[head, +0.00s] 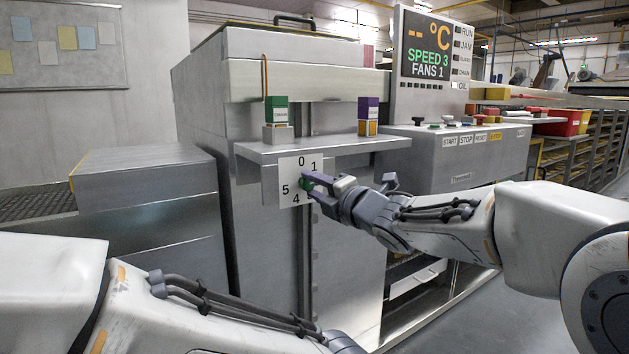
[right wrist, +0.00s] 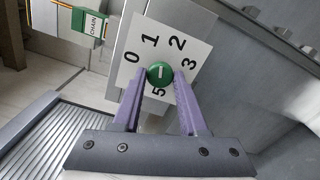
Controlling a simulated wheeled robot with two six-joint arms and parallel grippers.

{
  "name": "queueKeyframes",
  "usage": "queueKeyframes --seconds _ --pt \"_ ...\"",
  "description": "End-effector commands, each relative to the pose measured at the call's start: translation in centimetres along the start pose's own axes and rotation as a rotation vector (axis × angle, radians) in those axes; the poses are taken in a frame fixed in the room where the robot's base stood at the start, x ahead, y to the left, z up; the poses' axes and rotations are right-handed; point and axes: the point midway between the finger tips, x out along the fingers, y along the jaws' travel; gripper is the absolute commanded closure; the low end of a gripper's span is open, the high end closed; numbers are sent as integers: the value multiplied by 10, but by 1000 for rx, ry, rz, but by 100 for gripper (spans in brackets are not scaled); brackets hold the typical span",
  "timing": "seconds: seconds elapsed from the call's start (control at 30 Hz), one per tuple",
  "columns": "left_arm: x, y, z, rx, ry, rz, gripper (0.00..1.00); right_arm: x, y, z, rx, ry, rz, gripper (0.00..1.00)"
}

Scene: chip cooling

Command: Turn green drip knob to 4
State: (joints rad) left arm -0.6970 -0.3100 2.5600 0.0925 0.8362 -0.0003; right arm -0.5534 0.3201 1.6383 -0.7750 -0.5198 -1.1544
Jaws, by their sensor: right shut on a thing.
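The green drip knob (right wrist: 159,74) sits on a white numbered plate (right wrist: 196,35). A short white mark shows on its face; I cannot tell which number it indicates. My right gripper (right wrist: 159,76) is shut on the knob, one purple finger on each side. In the right wrist view 0, 1, 2, 3 and 5 are readable, and the 4 is hidden. My left gripper is out of view.
A green box (head: 277,111) and a purple box (head: 368,108) stand on the shelf (head: 325,149) above the plate. A display (head: 430,50) reads SPEED 3 and FANS 1. A button panel (head: 470,150) is to the right.

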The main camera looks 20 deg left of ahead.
Motion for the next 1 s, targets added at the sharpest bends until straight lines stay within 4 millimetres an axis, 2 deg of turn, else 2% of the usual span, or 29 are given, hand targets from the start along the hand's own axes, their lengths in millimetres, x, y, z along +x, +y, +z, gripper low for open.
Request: queueKeyframes --seconds 1.0 --pt "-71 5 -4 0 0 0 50 0 2 0 966 -1 -5 100"
